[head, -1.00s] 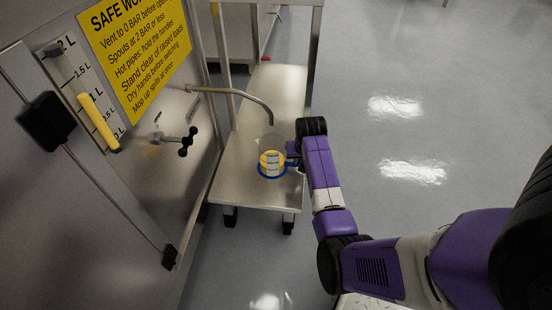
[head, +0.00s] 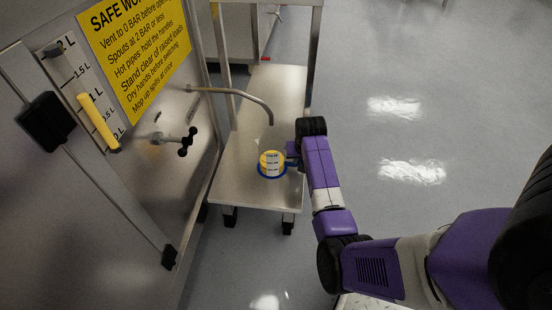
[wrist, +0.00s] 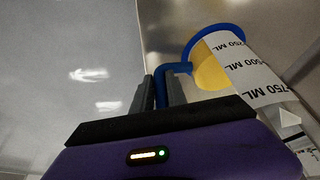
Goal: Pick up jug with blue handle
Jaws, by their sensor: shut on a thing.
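The jug (head: 272,160) is clear, with a white measuring label, a blue ring and yellow showing inside. My gripper (wrist: 160,92) is shut on the handle, one finger on each side. In the head view my gripper (head: 293,160) is just right of the jug, partly hidden by my wrist. I cannot tell whether the jug touches the cart.
The steel cart (head: 235,185) has bare room around the jug and uprights at the back. A bent spout (head: 250,98) and a black valve handle (head: 188,142) stick out from the vessel panel at left, under a yellow sign (head: 140,50). Open floor lies right.

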